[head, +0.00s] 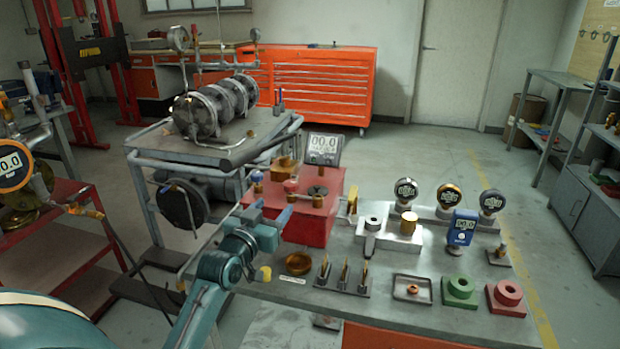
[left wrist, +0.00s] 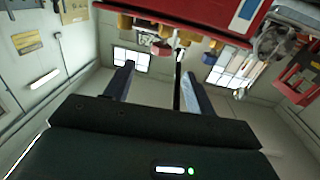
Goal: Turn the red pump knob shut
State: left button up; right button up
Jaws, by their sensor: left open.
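The red pump box (head: 312,222) stands on the near workbench. A small red knob (head: 291,185) sits on its top at the left, beside a brass block (head: 284,169). A blue knob (head: 257,178) is at the box's left edge. My left gripper (head: 273,208) is in front of the box's left side, a little below the red knob, open and empty, with its fingers pointing toward the box. In the left wrist view, the open fingers (left wrist: 158,70) are apart with nothing between them. The box (left wrist: 205,14) shows upside down at the top. My right gripper is out of view.
A gauge display (head: 323,147) stands behind the box. A brass bowl (head: 298,263) and several pointed brass pieces (head: 344,275) lie near the front. Gauges, a blue meter (head: 462,228), and green (head: 459,289) and red (head: 508,295) ring blocks fill the right side.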

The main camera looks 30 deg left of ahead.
aim_at(293, 181)
pick_arm(q)
jog(key=w, duration=0.4)
jog(key=w+a, duration=0.1)
jog(key=w, duration=0.3)
jog(key=w+a, duration=0.1)
jog(key=w, duration=0.4)
jog(key=shift+a+r+b, duration=0.1)
jog(key=shift+r+b, duration=0.05)
jog(key=shift+b, duration=0.25)
jog(key=shift+c, duration=0.3)
